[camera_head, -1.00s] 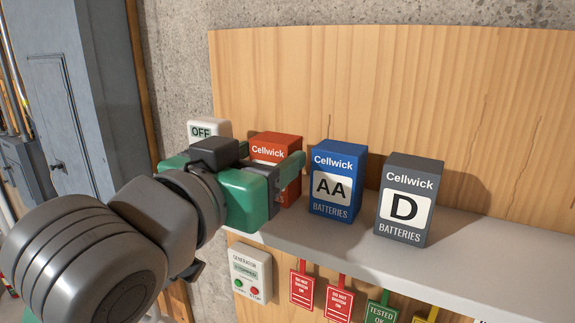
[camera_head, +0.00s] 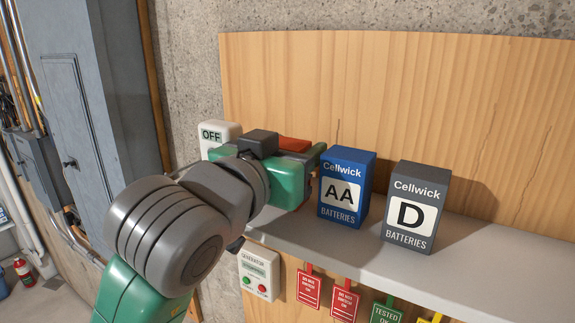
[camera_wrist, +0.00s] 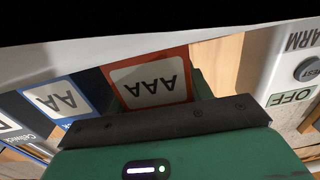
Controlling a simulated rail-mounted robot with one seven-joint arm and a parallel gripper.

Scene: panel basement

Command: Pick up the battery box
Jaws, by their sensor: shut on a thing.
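The orange-red AAA battery box (camera_head: 295,144) stands at the left of the shelf. In the head view only its top shows clearly, as my gripper (camera_head: 292,178) hides its front. In the wrist view the box (camera_wrist: 152,84) appears upside down, with its AAA label facing my palm. My green gripper is shut on this box, with a finger at its side. The blue AA box (camera_head: 345,188) stands just right of my gripper. The dark grey D box (camera_head: 414,207) stands farther right. Both are upright on the shelf and apart from each other.
The grey shelf (camera_head: 481,267) is clear right of the D box, with a wooden panel (camera_head: 450,100) behind. A white OFF unit (camera_head: 219,133) is close left of my gripper. A generator switch box (camera_head: 259,274) and several hanging tags (camera_head: 342,304) are below the shelf edge.

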